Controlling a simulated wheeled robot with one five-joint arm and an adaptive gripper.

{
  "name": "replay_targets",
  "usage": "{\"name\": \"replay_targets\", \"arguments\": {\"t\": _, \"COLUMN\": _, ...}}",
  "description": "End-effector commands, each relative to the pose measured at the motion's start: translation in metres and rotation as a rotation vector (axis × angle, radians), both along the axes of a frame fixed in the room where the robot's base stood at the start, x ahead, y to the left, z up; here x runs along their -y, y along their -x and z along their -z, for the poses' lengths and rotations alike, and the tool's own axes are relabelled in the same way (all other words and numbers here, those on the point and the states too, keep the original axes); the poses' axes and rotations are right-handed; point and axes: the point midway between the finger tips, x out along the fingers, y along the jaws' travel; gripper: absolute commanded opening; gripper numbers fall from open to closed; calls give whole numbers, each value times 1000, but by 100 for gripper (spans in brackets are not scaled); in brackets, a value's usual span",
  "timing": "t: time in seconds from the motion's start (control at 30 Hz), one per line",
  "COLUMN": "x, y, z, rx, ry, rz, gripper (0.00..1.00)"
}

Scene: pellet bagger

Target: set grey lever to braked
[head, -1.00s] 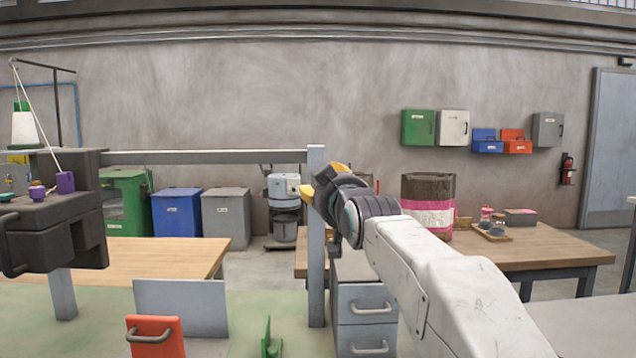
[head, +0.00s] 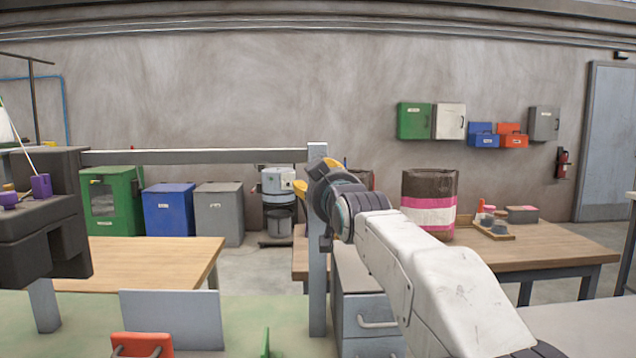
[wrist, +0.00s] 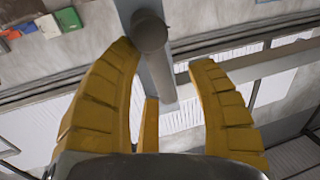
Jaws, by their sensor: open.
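My gripper (head: 311,176) has yellow fingers and is held up in front of the grey upright post (head: 317,270) in the head view. A dark grey rounded bar (wrist: 151,36) shows between and just beyond the fingertips, in front of a lighter grey post or beam. It may be the grey lever; its setting cannot be read. No contact between fingers and bar is visible. In the head view no lever can be made out; my arm and gripper cover part of the post.
A grey rail (head: 190,157) runs left from the post. A dark machine (head: 45,225) stands at left, a grey panel (head: 172,318) and a red handled object (head: 141,345) at the front. A wooden table (head: 540,248) with a striped bag (head: 429,190) stands right.

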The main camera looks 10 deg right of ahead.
Motion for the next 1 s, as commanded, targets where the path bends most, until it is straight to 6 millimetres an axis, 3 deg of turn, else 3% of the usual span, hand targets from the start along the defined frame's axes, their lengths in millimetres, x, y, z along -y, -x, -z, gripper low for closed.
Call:
{"name": "replay_targets", "arguments": {"t": 0.13, "x": 0, "y": 0, "z": 0, "rx": 0, "ry": 0, "rz": 0, "gripper": 52}}
{"name": "replay_targets", "arguments": {"t": 0.7, "x": 0, "y": 0, "z": 0, "rx": 1, "ry": 0, "rz": 0, "gripper": 1}}
{"name": "replay_targets", "arguments": {"t": 1.0, "x": 0, "y": 0, "z": 0, "rx": 4, "ry": -11, "rz": -1, "gripper": 0}}
